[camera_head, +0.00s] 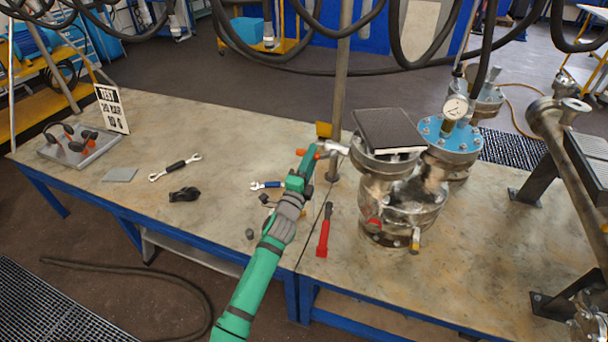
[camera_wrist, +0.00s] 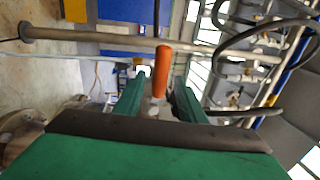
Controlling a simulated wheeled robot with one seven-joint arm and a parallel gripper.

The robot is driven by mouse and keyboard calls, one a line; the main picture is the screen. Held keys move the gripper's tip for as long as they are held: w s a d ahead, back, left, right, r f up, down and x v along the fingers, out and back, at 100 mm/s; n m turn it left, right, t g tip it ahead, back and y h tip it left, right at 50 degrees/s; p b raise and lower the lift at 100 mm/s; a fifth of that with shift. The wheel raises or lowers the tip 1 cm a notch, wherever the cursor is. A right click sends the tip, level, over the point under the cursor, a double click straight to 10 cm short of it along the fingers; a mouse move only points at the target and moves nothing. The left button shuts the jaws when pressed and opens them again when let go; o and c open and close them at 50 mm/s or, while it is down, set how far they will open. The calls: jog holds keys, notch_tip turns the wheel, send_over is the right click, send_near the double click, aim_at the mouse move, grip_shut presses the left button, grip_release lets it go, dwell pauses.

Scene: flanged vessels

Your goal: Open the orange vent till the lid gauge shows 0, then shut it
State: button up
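The orange vent handle (camera_head: 321,153) sticks out to the left of a silver fitting beside the vessel (camera_head: 384,190). It also shows in the wrist view (camera_wrist: 160,72), between and just beyond my fingertips. My gripper (camera_head: 303,168), green, is at the handle. Its two fingers (camera_wrist: 160,88) are apart in the wrist view, with a gap on each side of the handle. The lid gauge (camera_head: 455,107) stands on a blue flanged lid (camera_head: 450,135) at the right. Its needle is too small to read.
A dark book-like slab (camera_head: 388,131) lies on top of the vessel. A post (camera_head: 338,100) rises behind my gripper. Black hoses (camera_head: 400,50) hang above.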

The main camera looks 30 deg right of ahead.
jog(key=v, duration=0.9)
jog(key=shift+s, duration=0.2)
dwell(0.4)
jog(key=s+a+r+n+t+y, duration=0.25)
jog(key=s+r+n+t, duration=0.5)
jog(key=n, duration=0.65)
jog(key=s+a+f+n+y, duration=1.2)
jog(key=s+a+f+n, duration=0.25)
jog(key=s+a, duration=0.25)
jog(key=s+a+f+g+y, duration=0.1)
jog(key=s+a+f+g, duration=0.1)
jog(key=s+a, duration=0.5)
jog(key=s+a+f+g, duration=0.2)
jog(key=s+a, duration=0.5)
jog(key=s, duration=0.5)
jog(key=shift+s+a+f+y, duration=0.2)
jog(key=shift+a+f+y, duration=0.15)
jog(key=shift+f, duration=0.4)
